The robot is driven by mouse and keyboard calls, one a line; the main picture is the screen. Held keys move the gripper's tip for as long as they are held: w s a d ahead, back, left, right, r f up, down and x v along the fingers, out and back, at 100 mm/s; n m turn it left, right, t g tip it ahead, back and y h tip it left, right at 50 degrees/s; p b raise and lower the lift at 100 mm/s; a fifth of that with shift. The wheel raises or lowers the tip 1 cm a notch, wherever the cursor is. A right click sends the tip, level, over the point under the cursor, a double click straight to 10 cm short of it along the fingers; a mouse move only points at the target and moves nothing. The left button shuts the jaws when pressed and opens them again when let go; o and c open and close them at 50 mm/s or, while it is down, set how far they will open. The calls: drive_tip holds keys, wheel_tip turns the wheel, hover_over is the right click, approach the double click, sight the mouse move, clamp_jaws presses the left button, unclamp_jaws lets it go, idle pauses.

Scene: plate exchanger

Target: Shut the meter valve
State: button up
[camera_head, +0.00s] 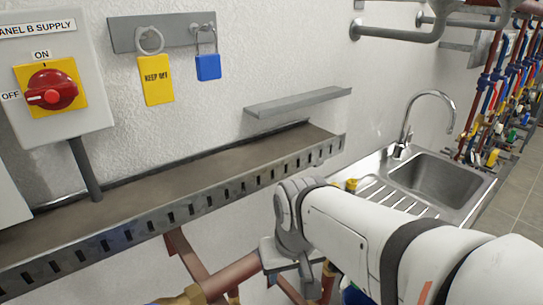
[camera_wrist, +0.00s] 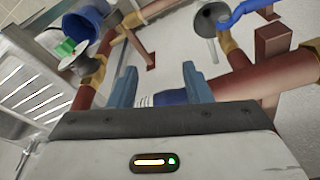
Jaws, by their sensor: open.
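My gripper (camera_wrist: 160,85) shows in the wrist view with its two blue fingers apart. A blue part (camera_wrist: 172,97) shows low between the fingers; its outline is partly hidden by my gripper body, and I cannot tell whether it is touched. Red-brown pipes (camera_wrist: 228,84) with brass fittings run close beyond and to the right. A blue lever (camera_wrist: 248,10) sits at the top right, beside a grey round-faced part (camera_wrist: 207,20). No label shows which one is the meter valve. In the head view my arm reaches below the shelf and its fingers cannot be made out.
A slotted metal shelf (camera_head: 180,203) runs along the wall above the pipes (camera_head: 232,275). A sink (camera_head: 435,180) stands to the right. A red rotary switch (camera_head: 52,90), a yellow tag (camera_head: 157,80) and a blue padlock (camera_head: 208,67) are on the wall.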

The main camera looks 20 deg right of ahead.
drive_tip(key=w+d+r+m+p, duration=0.1)
drive_tip(key=w+d+r+m, duration=0.2)
drive_tip(key=r+m, duration=0.1)
drive_tip(key=w+d+r+m+g+p, duration=0.1)
drive_tip(key=w+d+r+m, duration=0.3)
drive_tip(key=r, duration=0.3)
drive_tip(key=w+d+r+m+g+p, duration=0.1)
drive_tip(key=w+d+r+m+p, duration=0.1)
drive_tip(key=w+d+r+m, duration=0.2)
wheel_tip(320, 180, up, 2)
drive_tip(key=shift+r+m, duration=0.1)
drive_tip(key=shift+m, duration=0.4)
drive_tip(key=shift+w+d, duration=0.1)
drive_tip(key=shift+d, duration=0.1)
drive_tip(key=shift+m, duration=0.3)
wheel_tip(320, 180, down, 7)
drive_tip(key=shift+f, duration=0.2)
drive_tip(key=shift+c, duration=0.6)
clamp_jaws()
